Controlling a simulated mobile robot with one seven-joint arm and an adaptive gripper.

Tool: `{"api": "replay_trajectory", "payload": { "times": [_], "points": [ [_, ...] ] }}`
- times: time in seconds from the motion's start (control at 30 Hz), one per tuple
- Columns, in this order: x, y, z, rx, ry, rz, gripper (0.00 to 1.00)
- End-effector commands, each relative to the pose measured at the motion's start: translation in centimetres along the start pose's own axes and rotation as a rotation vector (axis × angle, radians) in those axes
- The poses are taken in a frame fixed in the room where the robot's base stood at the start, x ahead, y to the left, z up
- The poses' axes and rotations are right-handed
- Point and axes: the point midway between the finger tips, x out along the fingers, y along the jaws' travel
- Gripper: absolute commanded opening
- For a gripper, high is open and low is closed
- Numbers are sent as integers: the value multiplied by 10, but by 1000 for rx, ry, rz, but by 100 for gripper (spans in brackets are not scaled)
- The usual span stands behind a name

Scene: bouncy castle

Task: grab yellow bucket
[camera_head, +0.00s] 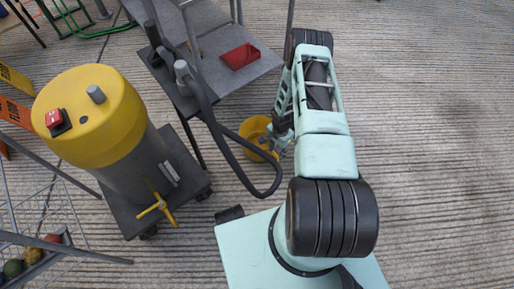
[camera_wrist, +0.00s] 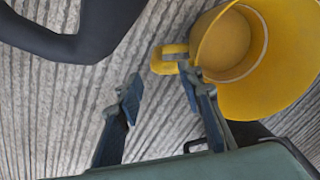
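The yellow bucket (camera_head: 254,130) stands on the ribbed floor beside the grey cart, partly covered by my gripper and arm in the head view. In the wrist view the bucket (camera_wrist: 278,88) fills the upper right, with its open mouth facing the camera and a yellow handle-like part (camera_wrist: 167,64) sticking out to the left. My gripper (camera_wrist: 160,86) is open, its fingers apart with bare floor showing between them. The right fingertip overlaps the bucket's edge near that part; I cannot tell if they touch. In the head view my gripper (camera_head: 277,139) is at the bucket's right side.
A grey cart (camera_head: 212,55) with a red tray (camera_head: 240,56) stands behind the bucket. A dark hose (camera_head: 222,148) loops beside the bucket and shows in the wrist view (camera_wrist: 75,45). A yellow-topped machine (camera_head: 92,112) and wire basket (camera_head: 45,215) are left. Floor at right is clear.

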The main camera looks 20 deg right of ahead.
Motion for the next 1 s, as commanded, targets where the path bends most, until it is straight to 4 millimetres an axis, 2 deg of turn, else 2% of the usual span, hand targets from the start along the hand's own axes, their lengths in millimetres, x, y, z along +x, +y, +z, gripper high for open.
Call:
{"api": "replay_trajectory", "payload": {
  "times": [0.03, 0.1, 0.37, 0.63, 0.77, 1.0],
  "points": [
    [13, 1, 1, 0, -1, 1, 34],
    [24, 1, 1, -1, -1, 1, 34],
    [46, 2, 1, -4, 0, 2, 34],
    [86, 6, 3, -5, 1, 2, 34],
    [94, 5, 3, -5, 1, 1, 34],
    [93, 5, 2, -5, 2, 1, 34]
  ]
}}
